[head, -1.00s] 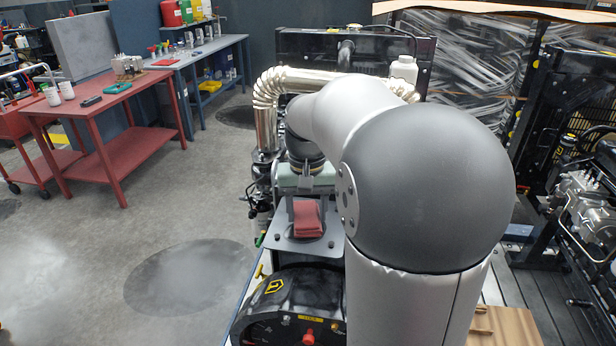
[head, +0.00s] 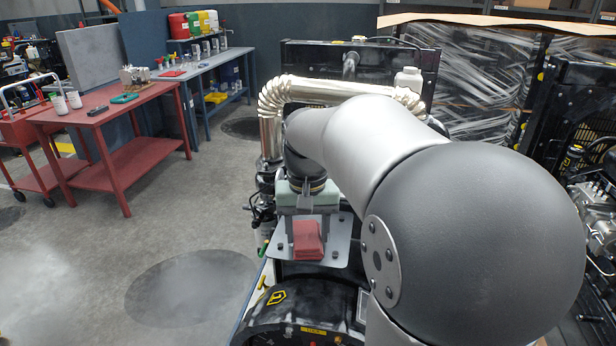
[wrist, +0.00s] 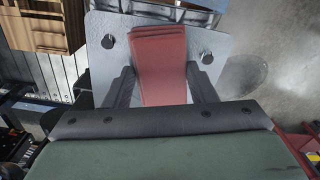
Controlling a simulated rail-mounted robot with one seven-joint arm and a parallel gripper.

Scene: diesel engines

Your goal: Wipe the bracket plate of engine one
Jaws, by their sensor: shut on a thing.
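A red folded cloth (head: 307,240) lies against the grey bracket plate (head: 340,240) of the near engine, close to the plate's near edge in the head view. My gripper (wrist: 161,78) is shut on the cloth, with one dark finger on each side of it in the wrist view. The cloth (wrist: 160,50) sticks out past the fingertips over the plate (wrist: 103,22), between dark round holes or bolts. In the head view my arm hides part of the engine, and the fingers show only partly.
The black engine cover (head: 290,310) with a yellow emblem is just in front of the plate. A shiny exhaust pipe (head: 270,135) and a white bottle (head: 408,80) are behind. A red table (head: 125,160) stands left, with open floor between.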

